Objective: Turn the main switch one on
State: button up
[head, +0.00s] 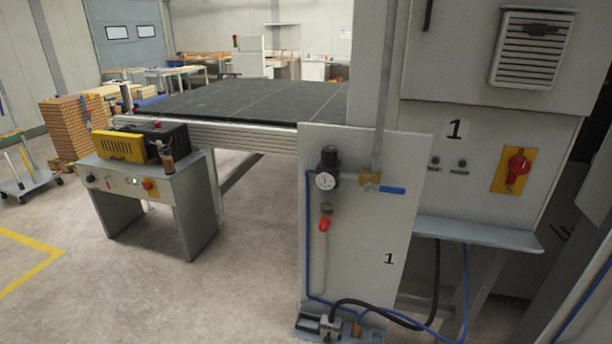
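The main switch one (518,168) is a red rotary handle on a yellow plate (501,184). It is on the front of a grey cabinet (480,205) at the right of the head view. My gripper is not in view.
A control desk (150,180) stands at left. Floor (150,285) is clear at lower left.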

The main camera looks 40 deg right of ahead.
aim_at(518, 163)
jog(key=z, duration=1.6)
